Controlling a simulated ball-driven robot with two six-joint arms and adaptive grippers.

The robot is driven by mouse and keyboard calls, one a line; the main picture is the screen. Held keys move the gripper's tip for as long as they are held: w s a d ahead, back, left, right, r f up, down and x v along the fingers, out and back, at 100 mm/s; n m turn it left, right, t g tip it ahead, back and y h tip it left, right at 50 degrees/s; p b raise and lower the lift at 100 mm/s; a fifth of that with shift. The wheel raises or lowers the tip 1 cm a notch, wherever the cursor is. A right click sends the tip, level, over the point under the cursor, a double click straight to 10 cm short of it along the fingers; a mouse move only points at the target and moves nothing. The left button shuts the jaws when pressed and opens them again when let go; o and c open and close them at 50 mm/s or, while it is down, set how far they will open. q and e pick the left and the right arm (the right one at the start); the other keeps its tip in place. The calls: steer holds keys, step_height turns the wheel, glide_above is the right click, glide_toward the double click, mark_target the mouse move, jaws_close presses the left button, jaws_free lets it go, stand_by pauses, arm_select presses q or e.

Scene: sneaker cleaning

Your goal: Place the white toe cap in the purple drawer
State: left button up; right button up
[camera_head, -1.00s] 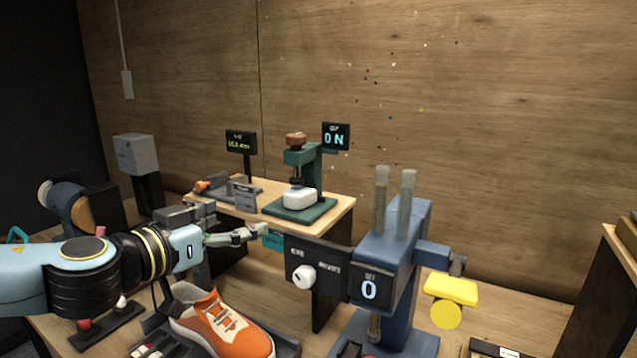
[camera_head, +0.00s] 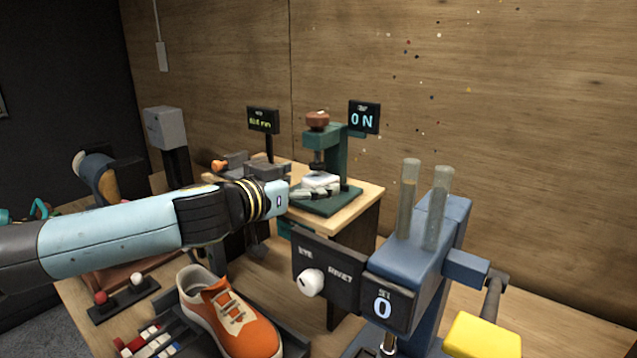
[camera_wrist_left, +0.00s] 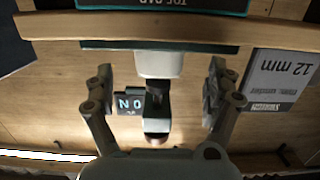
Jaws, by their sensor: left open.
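The white toe cap (camera_head: 322,180) sits on the dark green press (camera_head: 334,140) on the raised wooden shelf. My left gripper (camera_head: 316,190) is at the near side of the toe cap, its fingers partly covering it. In the left wrist view, the fingers (camera_wrist_left: 160,76) are spread apart, with a white block (camera_wrist_left: 160,62), apparently the toe cap, between them and gaps on both sides. My right gripper is out of view. I see no purple drawer in these frames.
An orange sneaker (camera_head: 236,318) rests on a dark stand below my left arm. A blue machine (camera_head: 418,262) with a knob panel stands to the right of the shelf. A lit ON sign (camera_head: 364,117) is beside the press.

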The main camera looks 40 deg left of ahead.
mark_target(314, 179)
arm_select(q)
steer(key=w, duration=0.1)
steer(key=w+p, duration=0.1)
steer(key=w, duration=0.1)
steer(key=shift+w+a+f, duration=0.15)
steer(key=shift+w+f, duration=0.05)
steer(key=shift+w, duration=0.1)
steer(key=shift+s, duration=0.1)
steer(key=shift+c, duration=0.2)
steer(key=c, duration=1.3)
steer(key=shift+o, duration=0.2)
steer(key=shift+r, duration=0.1)
